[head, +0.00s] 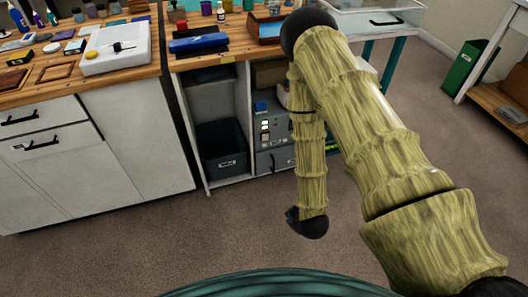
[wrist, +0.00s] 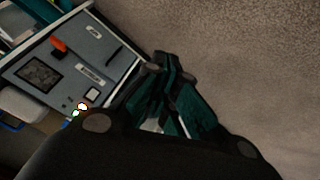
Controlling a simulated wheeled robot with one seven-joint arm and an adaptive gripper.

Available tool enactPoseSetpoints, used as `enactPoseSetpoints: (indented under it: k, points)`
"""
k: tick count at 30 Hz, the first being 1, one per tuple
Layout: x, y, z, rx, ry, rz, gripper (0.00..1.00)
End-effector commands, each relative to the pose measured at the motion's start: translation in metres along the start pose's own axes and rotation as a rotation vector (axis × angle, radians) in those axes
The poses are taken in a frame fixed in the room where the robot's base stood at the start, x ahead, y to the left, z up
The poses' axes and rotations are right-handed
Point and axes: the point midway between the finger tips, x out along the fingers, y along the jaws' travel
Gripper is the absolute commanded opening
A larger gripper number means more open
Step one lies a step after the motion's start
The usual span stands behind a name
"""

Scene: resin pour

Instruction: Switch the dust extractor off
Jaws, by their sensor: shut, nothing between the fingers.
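A grey box with a control panel, apparently the dust extractor (head: 281,131), stands in the open bay under the bench. Its panel (wrist: 78,62) fills the left of the wrist view, with an orange-red switch or knob (wrist: 60,45), a dark square window (wrist: 38,72), labels and a pale square button (wrist: 93,93). Small red-white and green lights (wrist: 80,108) glow at its lower edge. I cannot read the labels. My gripper (wrist: 168,78) is shut and empty, right of the panel in the picture; contact is not clear. In the head view my arm hides part of the box.
A dark bin (head: 221,147) stands left of the box in the bay. The wooden benchtop (head: 150,73) above holds bottles, trays and a white scale-like device (head: 115,50). White cabinets (head: 130,150) are at left. Carpet (head: 130,240) in front is clear. A green bin (head: 465,68) stands far right.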

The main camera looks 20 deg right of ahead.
Motion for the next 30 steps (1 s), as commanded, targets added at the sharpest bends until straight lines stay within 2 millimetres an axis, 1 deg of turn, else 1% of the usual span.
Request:
enactPoseSetpoints:
  k: [1, 3, 6, 12, 15, 21, 27, 30]
  points:
    - [0.026, 0.002, -0.002, -0.040, 0.040, 0.024, 0.00]
    - [0.047, 0.010, -0.013, -0.104, 0.096, 0.060, 0.00]
    - [0.075, 0.021, -0.030, -0.194, 0.173, 0.119, 0.00]
    - [0.123, 0.043, -0.063, -0.373, 0.313, 0.255, 0.00]
    - [0.143, 0.054, -0.079, -0.461, 0.375, 0.332, 0.00]
    - [0.178, 0.075, -0.109, -0.628, 0.481, 0.506, 0.00]
    - [0.204, 0.093, -0.136, -0.783, 0.563, 0.703, 0.00]
    - [0.212, 0.101, -0.148, -0.849, 0.592, 0.798, 0.00]
